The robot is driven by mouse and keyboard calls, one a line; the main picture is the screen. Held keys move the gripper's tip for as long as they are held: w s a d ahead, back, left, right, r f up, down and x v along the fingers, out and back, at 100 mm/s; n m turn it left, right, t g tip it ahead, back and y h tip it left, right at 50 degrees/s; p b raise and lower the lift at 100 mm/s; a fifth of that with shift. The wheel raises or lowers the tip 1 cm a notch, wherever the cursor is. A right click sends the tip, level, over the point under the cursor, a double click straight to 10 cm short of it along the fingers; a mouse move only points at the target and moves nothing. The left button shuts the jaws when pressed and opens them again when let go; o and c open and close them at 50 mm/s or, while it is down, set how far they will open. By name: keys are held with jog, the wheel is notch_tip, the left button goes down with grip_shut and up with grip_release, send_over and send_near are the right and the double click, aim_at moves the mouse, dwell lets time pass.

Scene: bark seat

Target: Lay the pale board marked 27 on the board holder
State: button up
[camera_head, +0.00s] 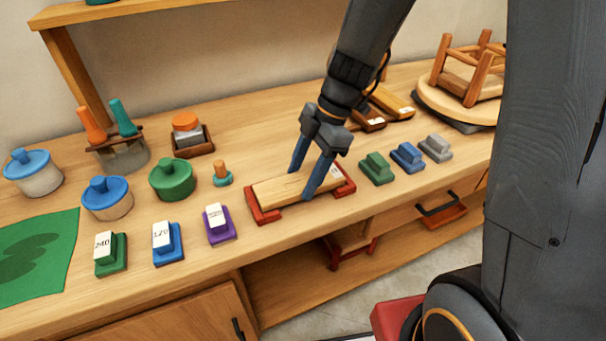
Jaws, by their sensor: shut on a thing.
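The pale board (275,192) lies level between the red end pieces of the board holder (262,212), at the middle of the bench. A small white label shows at its right end, but the number is too small to read. My gripper (302,184) reaches down from above, with its blue fingers on the two long sides of the board, shut on it. The board appears to be at or just above the holder; I cannot tell whether it rests on it. The fingers hide part of the board.
Blue, green and grey blocks (408,157) stand close on the right. A purple block (220,224) and a small peg (222,175) stand on the left. More boards (391,101) lie behind my arm, near an upturned stool (465,70). The bench's front edge is close to the holder.

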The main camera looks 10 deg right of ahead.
jog(key=shift+f+b, duration=0.3)
jog(key=shift+b, duration=0.2)
dwell(0.5)
jog(key=o, duration=1.6)
jog(key=shift+r, duration=0.1)
jog(key=shift+d+r+p, duration=0.1)
jog(key=shift+r+p, duration=1.9)
jog(key=shift+r, duration=1.45)
